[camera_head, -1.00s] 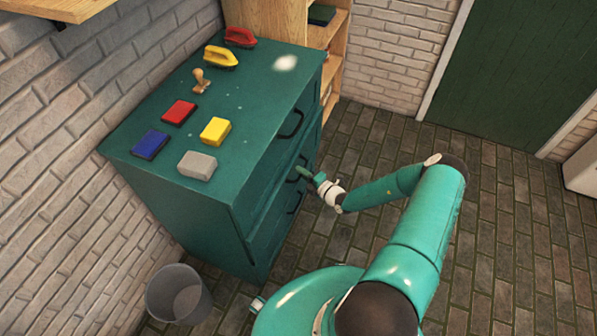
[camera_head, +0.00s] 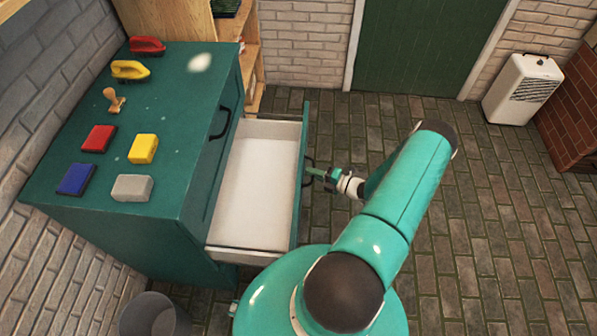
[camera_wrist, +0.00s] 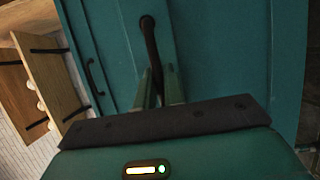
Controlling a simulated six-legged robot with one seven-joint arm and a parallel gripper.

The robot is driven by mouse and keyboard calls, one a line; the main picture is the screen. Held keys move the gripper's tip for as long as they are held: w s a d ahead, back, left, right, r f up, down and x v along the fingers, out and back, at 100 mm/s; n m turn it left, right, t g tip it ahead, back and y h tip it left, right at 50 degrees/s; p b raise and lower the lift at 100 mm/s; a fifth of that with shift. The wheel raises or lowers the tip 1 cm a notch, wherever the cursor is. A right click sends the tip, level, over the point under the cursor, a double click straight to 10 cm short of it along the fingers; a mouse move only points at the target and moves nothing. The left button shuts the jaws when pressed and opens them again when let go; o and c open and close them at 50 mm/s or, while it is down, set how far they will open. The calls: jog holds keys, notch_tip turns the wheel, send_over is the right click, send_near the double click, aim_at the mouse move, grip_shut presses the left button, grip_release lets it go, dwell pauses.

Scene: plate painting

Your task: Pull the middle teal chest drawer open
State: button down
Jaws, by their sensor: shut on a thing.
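The teal chest (camera_head: 120,228) stands at the left in the head view. Its middle drawer (camera_head: 252,190) is pulled well out and its pale inside looks empty. The dark drawer handle (camera_head: 308,172) is on the drawer's front, and it also shows in the wrist view (camera_wrist: 148,35). My gripper (camera_head: 316,173) is shut on this handle, with its fingers on either side of the bar in the wrist view (camera_wrist: 160,88). The top drawer's handle (camera_head: 220,122) shows above. The bottom drawer is hidden.
A grey bin (camera_head: 153,318) stands at the chest's near corner. The brick floor to the right is clear, up to a white heater (camera_head: 522,90).

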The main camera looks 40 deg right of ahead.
jog(key=shift+s+d, duration=0.35)
jog(key=c, duration=1.5)
grip_release()
jog(key=v, duration=1.3)
jog(key=shift+s+d, duration=0.2)
jog(key=shift+s, duration=0.15)
jog(key=shift+r, duration=0.1)
